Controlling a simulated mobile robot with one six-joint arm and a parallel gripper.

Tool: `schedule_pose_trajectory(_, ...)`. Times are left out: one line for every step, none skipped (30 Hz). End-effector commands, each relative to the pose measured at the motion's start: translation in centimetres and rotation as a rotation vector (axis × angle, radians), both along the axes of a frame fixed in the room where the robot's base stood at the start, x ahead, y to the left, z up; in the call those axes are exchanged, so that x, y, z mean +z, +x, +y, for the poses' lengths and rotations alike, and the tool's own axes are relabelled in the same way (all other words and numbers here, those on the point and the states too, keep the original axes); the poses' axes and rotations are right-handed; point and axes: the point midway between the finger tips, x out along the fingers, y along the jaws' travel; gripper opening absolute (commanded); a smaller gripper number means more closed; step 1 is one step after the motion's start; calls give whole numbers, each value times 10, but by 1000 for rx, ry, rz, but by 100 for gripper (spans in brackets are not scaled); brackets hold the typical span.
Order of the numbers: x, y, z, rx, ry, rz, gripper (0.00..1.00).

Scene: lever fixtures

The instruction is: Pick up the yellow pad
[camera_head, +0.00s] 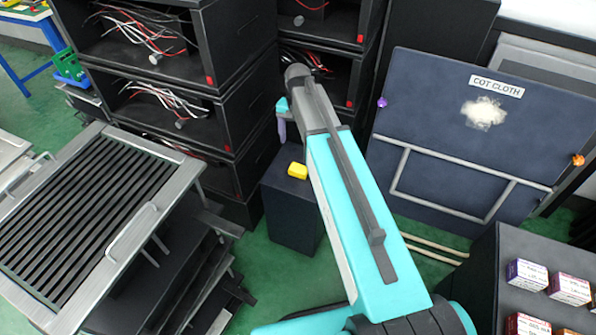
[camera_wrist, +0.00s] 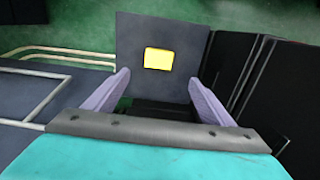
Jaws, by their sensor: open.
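The yellow pad (camera_head: 297,170) is a small yellow block lying on top of a dark box-shaped stand (camera_head: 291,215). In the wrist view the pad (camera_wrist: 158,59) shows as a yellow rectangle on the stand's dark top (camera_wrist: 135,30). My gripper (camera_wrist: 157,88) is open, with its two pale purple fingers apart and nothing between them. The pad appears beyond the fingertips, roughly midway between them, and apart from them. In the head view my arm reaches up past the right of the stand, and only one finger shows clearly, above the pad.
Black open-fronted boxes (camera_head: 181,105) with loose wires stand behind and left of the stand. A slatted metal rack (camera_head: 87,215) is at left. A dark board labelled "COT CLOTH" (camera_head: 440,130) stands at right. Small cartons (camera_head: 569,289) sit on a dark unit at lower right.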

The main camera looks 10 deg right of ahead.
Motion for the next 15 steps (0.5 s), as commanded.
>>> schedule_pose_trajectory(-3, 0, 0, 0, 0, 1, 77)
schedule_pose_trajectory(-5, 0, 0, 1, 0, 1, 77)
schedule_pose_trajectory(-8, 0, 0, 1, 0, 1, 77)
schedule_pose_trajectory(-11, 0, 0, 1, 0, 1, 77)
schedule_pose_trajectory(-14, 0, 0, 1, 0, 1, 77)
schedule_pose_trajectory(-19, 0, 0, 1, 0, 1, 77)
schedule_pose_trajectory(-23, 0, 0, 1, 0, 1, 77)
schedule_pose_trajectory(-27, -1, 0, 1, 0, 2, 77)
schedule_pose_trajectory(-32, 0, 0, 1, 0, 2, 77)
schedule_pose_trajectory(-36, 0, 0, 1, 0, 1, 77)
schedule_pose_trajectory(-40, 0, 0, 1, 0, 1, 77)
schedule_pose_trajectory(-45, 0, 0, 1, 0, 2, 77)
schedule_pose_trajectory(-49, 0, 0, 1, 0, 2, 77)
schedule_pose_trajectory(-52, 0, 0, 1, 0, 2, 77)
schedule_pose_trajectory(-57, 0, 0, 1, 0, 1, 77)
